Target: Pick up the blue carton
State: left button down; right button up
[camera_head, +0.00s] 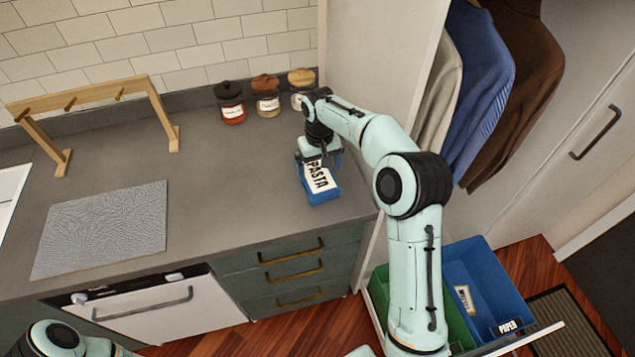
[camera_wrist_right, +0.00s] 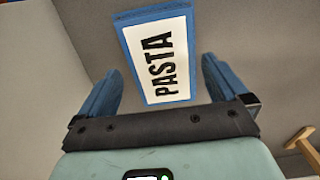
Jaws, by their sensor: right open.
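The blue carton (camera_head: 323,192), with a white label reading PASTA, sits on the grey counter near its right front edge. My right gripper (camera_head: 319,158) is at the carton's far end, covering part of it in the head view. In the right wrist view the carton (camera_wrist_right: 157,50) shows between and ahead of the two blue fingers of my right gripper (camera_wrist_right: 160,75). The fingers are spread wide with a gap on each side of the carton. My left gripper is out of view; only part of my left arm shows at the bottom left.
Several jars stand at the back; one is the dark-lidded jar (camera_head: 230,103). A wooden rack (camera_head: 90,93) and a grey mat (camera_head: 103,228) are to the left. A side panel (camera_head: 372,60) rises to the right. Green (camera_head: 379,291) and blue (camera_head: 497,279) bins sit below.

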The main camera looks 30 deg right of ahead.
aim_at(319, 178)
jog(key=shift+w+f, duration=0.2)
jog(key=shift+f, duration=0.4)
jog(key=f, duration=0.3)
jog(key=shift+s+f, duration=0.3)
jog(key=shift+f, duration=0.4)
jog(key=shift+w, duration=0.1)
jog(key=c, duration=0.7)
